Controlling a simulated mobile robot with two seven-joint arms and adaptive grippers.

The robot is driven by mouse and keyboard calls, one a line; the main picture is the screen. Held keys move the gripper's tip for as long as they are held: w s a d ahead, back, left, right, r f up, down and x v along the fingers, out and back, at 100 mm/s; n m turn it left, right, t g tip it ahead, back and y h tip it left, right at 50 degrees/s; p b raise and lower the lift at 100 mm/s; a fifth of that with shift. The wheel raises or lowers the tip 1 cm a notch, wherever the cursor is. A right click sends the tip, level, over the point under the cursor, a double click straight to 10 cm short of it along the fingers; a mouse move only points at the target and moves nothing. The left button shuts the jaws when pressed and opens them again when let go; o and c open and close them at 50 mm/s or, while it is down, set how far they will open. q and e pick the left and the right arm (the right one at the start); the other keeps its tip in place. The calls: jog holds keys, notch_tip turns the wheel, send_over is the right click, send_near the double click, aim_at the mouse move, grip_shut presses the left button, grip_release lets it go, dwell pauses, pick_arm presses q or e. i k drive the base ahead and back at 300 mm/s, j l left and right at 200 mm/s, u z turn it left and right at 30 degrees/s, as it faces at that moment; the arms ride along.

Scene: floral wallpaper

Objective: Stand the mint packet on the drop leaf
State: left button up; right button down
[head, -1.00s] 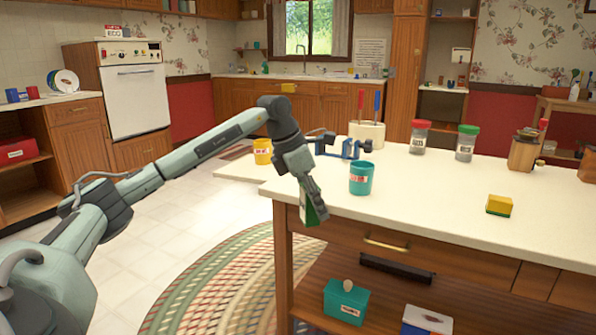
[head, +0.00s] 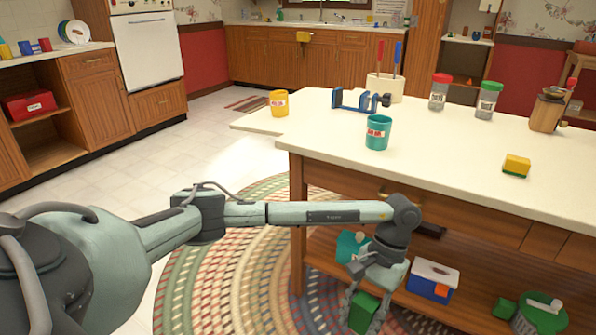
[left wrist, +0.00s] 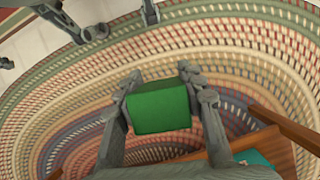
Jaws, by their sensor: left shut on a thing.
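The mint packet, a small green box (head: 364,313), is between the fingers of my left gripper (head: 366,308), which is shut on it. In the head view it hangs low, in front of the island's lower shelf. The left wrist view shows its plain green face (left wrist: 161,108) between both fingers, with the rug behind. The drop leaf (head: 252,122) is the lower pale flap at the island's left end. A yellow mug (head: 279,103) stands toward its back right, and the front left part is bare. My right gripper does not show in the head view.
A teal mug (head: 377,133), a blue rack (head: 355,101) and a yellow-topped block (head: 516,166) stand on the island top (head: 450,160). The lower shelf holds a blue-and-white box (head: 432,279) and green containers (head: 541,316). Open floor lies left of the island.

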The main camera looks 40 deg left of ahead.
aim_at(312, 98)
jog(key=u, duration=1.35)
jog(key=i+j+u, duration=0.2)
jog(key=i+u, duration=0.3)
jog(key=i+j+u, duration=0.1)
jog(key=i+u, duration=0.15)
jog(key=u, duration=0.25)
jog(key=i+u, duration=0.3)
jog(key=i, duration=0.35)
jog(key=i+u, duration=0.3)
jog(key=i, duration=0.35)
jog(key=i+z, duration=0.4)
jog(key=i, duration=0.2)
jog(key=i+j+z, duration=0.1)
jog(key=i+z, duration=0.3)
jog(key=i, duration=0.2)
jog(key=i+l+z, duration=0.1)
jog(key=i+z, duration=0.35)
jog(key=i+j+z, duration=0.1)
jog(key=i+z, duration=0.3)
jog(key=i, duration=0.25)
jog(key=i+l+u, duration=0.1)
jog(key=i, duration=1.35)
jog(key=i+z, duration=0.3)
jog(key=z, duration=0.15)
jog(key=i+j+z, duration=0.25)
jog(key=z, duration=1.7)
